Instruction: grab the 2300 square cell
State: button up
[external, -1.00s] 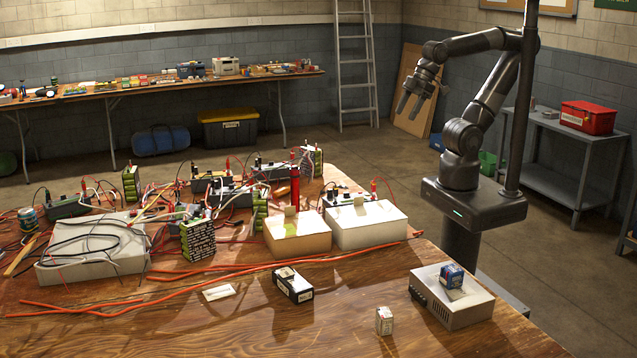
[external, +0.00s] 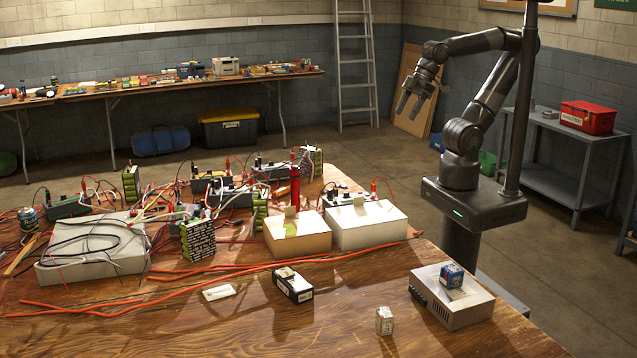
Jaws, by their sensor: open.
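My gripper (external: 408,108) is open and empty. It hangs from my raised arm beyond the far right side of the wooden table, well away from everything on it. A small blue, block-shaped cell (external: 452,275) stands on top of a grey metal box (external: 452,308) at the table's front right. A small white block-shaped cell (external: 384,321) stands on the bare wood left of that box. A black box with a white label (external: 293,285) lies farther left. The print on these is too small to read, so I cannot tell which one is marked 2300.
Red cables (external: 180,275) run across the wooden table (external: 350,300). White boxes (external: 367,225), green cell packs (external: 198,240) and tangled wires crowd its back and left. A red upright cylinder (external: 295,186) stands behind the boxes. The table's front is mostly clear.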

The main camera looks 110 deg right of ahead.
jog(key=shift+o, duration=0.3)
jog(key=shift+w, duration=0.1)
jog(key=w+a+r+n, duration=0.2)
jog(key=w+a+n, duration=0.25)
jog(key=w, duration=0.35)
jog(key=w+a+r+n, duration=0.2)
jog(key=w+a+n, duration=0.1)
jog(key=w+n, duration=0.3)
jog(key=n+g, duration=0.1)
jog(key=n, duration=2.2)
send_over(385, 313)
jog(key=s, duration=0.3)
notch_tip(385, 313, down, 29)
jog(key=shift+h, duration=0.4)
jog(key=x, duration=1)
jog(key=shift+s+a+f, duration=0.15)
jog(key=shift+a+f, duration=0.05)
